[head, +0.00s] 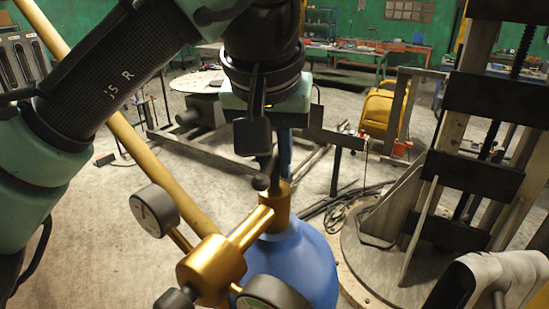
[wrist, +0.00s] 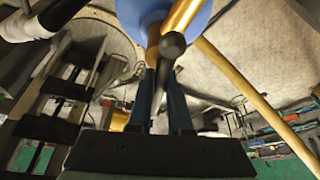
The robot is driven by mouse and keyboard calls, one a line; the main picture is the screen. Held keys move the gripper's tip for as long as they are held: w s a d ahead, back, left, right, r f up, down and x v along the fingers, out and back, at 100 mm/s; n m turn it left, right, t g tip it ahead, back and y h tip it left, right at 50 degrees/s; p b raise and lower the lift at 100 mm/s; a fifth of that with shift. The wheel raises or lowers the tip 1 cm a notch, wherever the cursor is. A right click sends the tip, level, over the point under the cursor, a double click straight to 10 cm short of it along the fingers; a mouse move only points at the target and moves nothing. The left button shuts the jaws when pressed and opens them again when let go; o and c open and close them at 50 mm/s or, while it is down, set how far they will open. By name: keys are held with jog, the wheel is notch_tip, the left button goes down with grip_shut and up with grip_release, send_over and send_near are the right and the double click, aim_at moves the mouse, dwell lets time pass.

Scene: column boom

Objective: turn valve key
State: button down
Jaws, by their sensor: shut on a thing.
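A blue gas cylinder (head: 295,262) stands in the lower middle of the head view. Its brass valve (head: 277,207) rises from the top. A dark valve key (head: 272,170), with a round black end, sits at the top of the valve. My gripper points down over it; in the wrist view, my gripper's two blue fingers (wrist: 163,100) are on either side of the grey part of the key (wrist: 160,88) and shut on it. The black round end (wrist: 172,46) shows in front of the brass valve. In the head view, the fingers are mostly hidden.
A brass regulator (head: 212,268) with round gauges (head: 155,210) joins the valve at lower left. A long yellow pole (head: 130,135) slants behind my arm. A dark steel column frame (head: 480,150) stands at right. Cables (head: 345,205) lie on the open floor behind.

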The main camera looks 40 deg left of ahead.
dwell(0.4)
jog(key=c, duration=0.8)
grip_release()
jog(key=shift+c, duration=0.2)
